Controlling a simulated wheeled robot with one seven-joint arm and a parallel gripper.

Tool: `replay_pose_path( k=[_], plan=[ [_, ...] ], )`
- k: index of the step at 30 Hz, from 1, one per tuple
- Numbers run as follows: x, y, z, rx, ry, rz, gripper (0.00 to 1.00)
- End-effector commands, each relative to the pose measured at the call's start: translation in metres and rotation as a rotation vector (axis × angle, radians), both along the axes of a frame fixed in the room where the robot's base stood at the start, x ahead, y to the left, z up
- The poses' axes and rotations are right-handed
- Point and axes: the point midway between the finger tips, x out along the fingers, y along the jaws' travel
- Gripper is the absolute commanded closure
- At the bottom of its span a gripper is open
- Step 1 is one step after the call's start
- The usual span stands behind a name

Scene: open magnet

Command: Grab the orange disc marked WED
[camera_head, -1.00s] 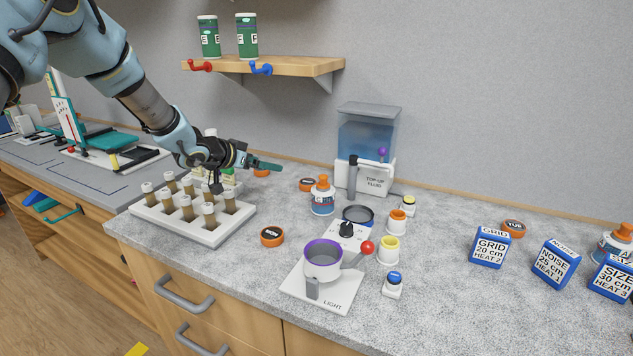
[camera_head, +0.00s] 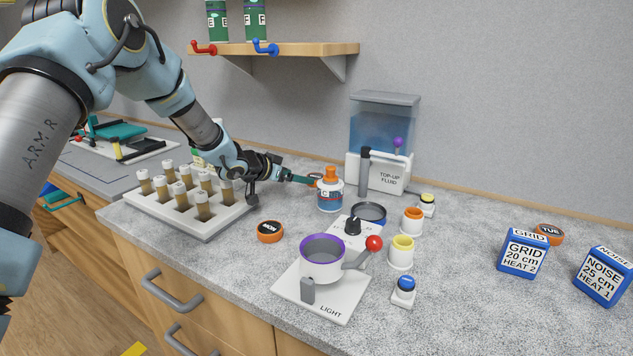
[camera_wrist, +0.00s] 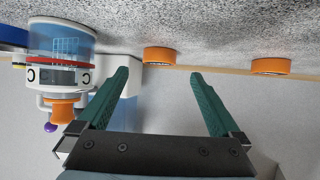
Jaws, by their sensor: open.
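No label reading WED is legible in any view. An orange disc with a dark top (camera_head: 315,176) lies behind the fluid bottle, partly covered by my fingers, its label unreadable. In the wrist view, which looks upside down, I see two orange discs edge-on: one (camera_wrist: 158,56) lies beyond the gap between my fingertips, the other (camera_wrist: 270,66) off to the right. My gripper (camera_wrist: 160,75) is open and empty, apart from both discs. It also shows low over the counter in the head view (camera_head: 305,181). Other orange discs read MON (camera_head: 270,231) and TUE (camera_head: 549,234).
An orange-capped bottle (camera_head: 330,195) stands close beside my fingertips; it shows at left in the wrist view (camera_wrist: 60,45). The top-up fluid dispenser (camera_head: 380,175) stands behind it. A vial rack (camera_head: 205,228) lies under my arm. A light stand (camera_head: 320,300) and small jars are in front.

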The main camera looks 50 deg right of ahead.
Motion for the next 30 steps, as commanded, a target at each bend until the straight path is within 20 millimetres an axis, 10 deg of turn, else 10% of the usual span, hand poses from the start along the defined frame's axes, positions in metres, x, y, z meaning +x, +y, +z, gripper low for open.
replay_pose_path(
  k=[30],
  plan=[
    [0.004, -0.069, -0.033, 0.001, 0.0, 0.001, 0.01]
  ],
)
